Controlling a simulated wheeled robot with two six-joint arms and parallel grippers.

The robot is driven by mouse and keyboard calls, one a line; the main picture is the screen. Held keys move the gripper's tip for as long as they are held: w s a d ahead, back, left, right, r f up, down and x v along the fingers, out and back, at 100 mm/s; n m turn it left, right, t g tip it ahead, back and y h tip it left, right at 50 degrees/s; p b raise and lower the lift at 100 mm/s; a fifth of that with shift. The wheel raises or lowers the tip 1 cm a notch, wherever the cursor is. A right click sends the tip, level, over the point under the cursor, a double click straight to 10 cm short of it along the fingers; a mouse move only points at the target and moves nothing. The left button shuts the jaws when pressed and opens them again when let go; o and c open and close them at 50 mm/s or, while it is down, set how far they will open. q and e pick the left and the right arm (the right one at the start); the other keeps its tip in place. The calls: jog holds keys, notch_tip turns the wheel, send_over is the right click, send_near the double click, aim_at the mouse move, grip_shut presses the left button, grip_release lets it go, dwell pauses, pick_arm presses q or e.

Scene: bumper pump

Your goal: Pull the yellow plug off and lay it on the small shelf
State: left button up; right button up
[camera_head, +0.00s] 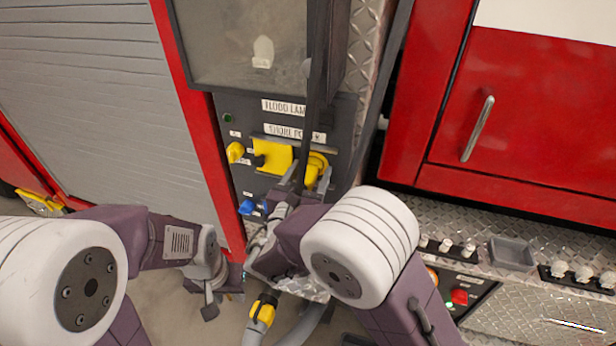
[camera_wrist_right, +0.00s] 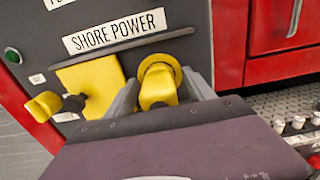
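The yellow plug (camera_head: 316,165) sits at the shore power panel, under the white label; its round flange and grip show in the right wrist view (camera_wrist_right: 158,84). My right gripper (camera_wrist_right: 168,98) has its two grey fingers on either side of the plug's grip, with a visible gap at the right finger, so it looks open. My left gripper (camera_head: 218,298) hangs low near the floor, away from the panel; its opening is unclear. A small grey tray-like shelf (camera_head: 512,253) is on the diamond-plate ledge at right and looks empty.
A yellow flap (camera_head: 272,155) is left of the plug, with a yellow knob (camera_head: 235,152) beyond it. A thin grey lip (camera_wrist_right: 130,48) runs above the plug. A blue fitting (camera_head: 247,207) is below. A hose with a yellow collar (camera_head: 263,309) stands near the floor.

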aim_at(303, 188)
grip_shut()
jog(key=shift+v, duration=3)
jog(key=shift+f+g, duration=0.1)
jog(key=shift+g, duration=0.2)
jog(key=s+d+f+g+b, duration=0.1)
jog(key=s+f+b, duration=0.1)
jog(key=f+b, duration=0.7)
jog(key=s+d+f+b, duration=0.1)
jog(key=s+f+b, duration=0.1)
jog(key=f+b, duration=0.8)
jog(key=s+d+f+g+y+b, duration=0.1)
jog(key=s+f+b, duration=0.2)
jog(key=f+b, duration=0.6)
notch_tip(303, 188, down, 6)
jog(key=shift+r+g+b, duration=0.15)
jog(key=shift+g+b, duration=0.15)
jog(key=shift+b, duration=0.05)
